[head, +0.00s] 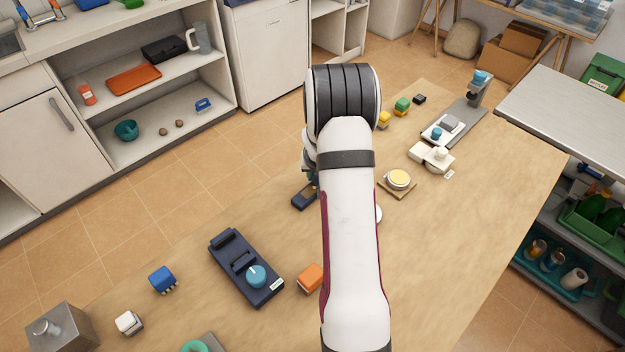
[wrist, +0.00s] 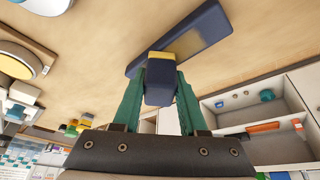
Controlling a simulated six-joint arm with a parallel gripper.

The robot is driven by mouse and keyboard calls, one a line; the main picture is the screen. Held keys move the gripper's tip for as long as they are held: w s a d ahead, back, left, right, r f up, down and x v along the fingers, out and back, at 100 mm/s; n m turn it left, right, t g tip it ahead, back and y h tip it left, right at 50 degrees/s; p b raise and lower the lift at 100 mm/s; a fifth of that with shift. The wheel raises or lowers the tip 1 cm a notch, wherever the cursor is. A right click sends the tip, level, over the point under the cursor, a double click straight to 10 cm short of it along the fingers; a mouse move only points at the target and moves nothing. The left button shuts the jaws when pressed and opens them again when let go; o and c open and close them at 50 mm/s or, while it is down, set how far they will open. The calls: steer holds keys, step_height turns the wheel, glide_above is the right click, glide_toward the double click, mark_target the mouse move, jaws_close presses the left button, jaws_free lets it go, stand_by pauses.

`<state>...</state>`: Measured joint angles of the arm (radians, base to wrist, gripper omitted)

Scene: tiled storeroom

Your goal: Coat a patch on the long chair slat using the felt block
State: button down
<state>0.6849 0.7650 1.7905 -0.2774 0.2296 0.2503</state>
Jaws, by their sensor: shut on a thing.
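My gripper (wrist: 160,80) has green fingers and is shut on the felt block (wrist: 160,92), a dark blue block with a yellow end. The yellow end faces the slat. The long chair slat (wrist: 205,28) is a dark blue bar with a dull yellow-brown patch on its face, lying on the wooden table just beyond the block. Whether block and slat touch, I cannot tell. In the head view one end of the slat (head: 303,198) shows left of my arm. My arm hides the rest there, with most of the gripper.
A dark blue fixture with a blue knob (head: 257,276) and an orange block (head: 311,278) stand nearer on the table (head: 480,215). A round yellow-topped item on a wooden board (head: 398,181) is right of my arm. Bare table lies along the right side.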

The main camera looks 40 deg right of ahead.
steer(key=shift+w+d, duration=0.15)
steer(key=shift+d, duration=1.75)
step_height(320, 180, up, 8)
steer(key=w+a+r+n+t+y, duration=0.15)
steer(key=a+r, duration=0.35)
steer(key=a, duration=0.5)
steer(key=w+a+r+n+g, duration=0.1)
steer(key=w+a+r+n, duration=0.15)
steer(key=a+r, duration=0.5)
steer(key=s+a+r+n+y, duration=0.1)
steer(key=s+a+r+n, duration=0.1)
steer(key=a, duration=0.7)
steer(key=s+a+r+n+y, duration=0.1)
steer(key=s+a+r+n, duration=0.2)
steer(key=a, duration=0.6)
steer(key=s+t, duration=0.1)
steer(key=s, duration=0.1)
steer(key=shift+s+a, duration=0.25)
steer(key=shift+s, duration=0.05)
steer(key=shift+d, duration=0.1)
